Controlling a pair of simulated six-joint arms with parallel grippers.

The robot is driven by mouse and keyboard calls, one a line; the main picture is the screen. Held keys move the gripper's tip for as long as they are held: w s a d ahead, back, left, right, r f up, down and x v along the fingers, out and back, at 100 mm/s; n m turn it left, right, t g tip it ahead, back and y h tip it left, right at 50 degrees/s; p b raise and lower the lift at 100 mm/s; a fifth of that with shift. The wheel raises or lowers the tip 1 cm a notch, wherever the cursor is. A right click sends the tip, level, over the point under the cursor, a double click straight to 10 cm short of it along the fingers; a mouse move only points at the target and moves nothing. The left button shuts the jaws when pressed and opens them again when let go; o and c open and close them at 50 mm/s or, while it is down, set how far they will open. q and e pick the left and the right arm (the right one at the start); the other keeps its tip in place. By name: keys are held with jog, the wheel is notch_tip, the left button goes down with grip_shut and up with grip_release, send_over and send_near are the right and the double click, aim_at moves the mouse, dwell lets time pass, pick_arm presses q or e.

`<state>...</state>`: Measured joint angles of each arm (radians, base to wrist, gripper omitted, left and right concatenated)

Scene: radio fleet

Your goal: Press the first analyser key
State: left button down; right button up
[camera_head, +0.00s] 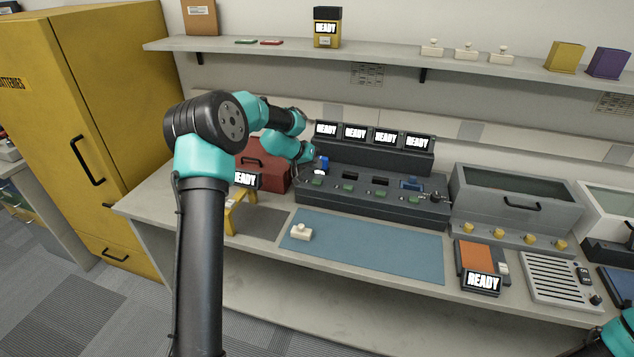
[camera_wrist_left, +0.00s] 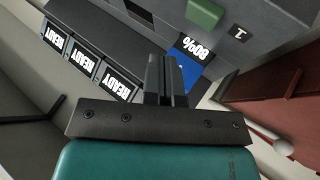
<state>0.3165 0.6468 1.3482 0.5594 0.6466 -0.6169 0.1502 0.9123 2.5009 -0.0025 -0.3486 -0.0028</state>
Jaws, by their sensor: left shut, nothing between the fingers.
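The dark grey analyser (camera_head: 376,163) stands at the back of the bench, with several READY screens above a row of green keys. The leftmost, first key (camera_head: 317,183) is at the front left; a green key (camera_wrist_left: 205,12) also shows at the top of the left wrist view, near a label reading 1. My right gripper is out of view.
A red case (camera_head: 262,163) stands left of the analyser, beside a yellow stand (camera_head: 237,212). A blue mat (camera_head: 365,245) in front carries a small white item (camera_head: 301,232). Most of the mat is clear.

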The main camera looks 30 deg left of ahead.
aim_at(316, 180)
pick_arm(q)
jog(key=shift+f, duration=1.45)
dwell(1.0)
jog(key=shift+f, duration=0.4)
jog(key=shift+f, duration=0.45)
dwell(0.9)
jog(key=shift+r, duration=0.9)
jog(key=shift+r, duration=2.5)
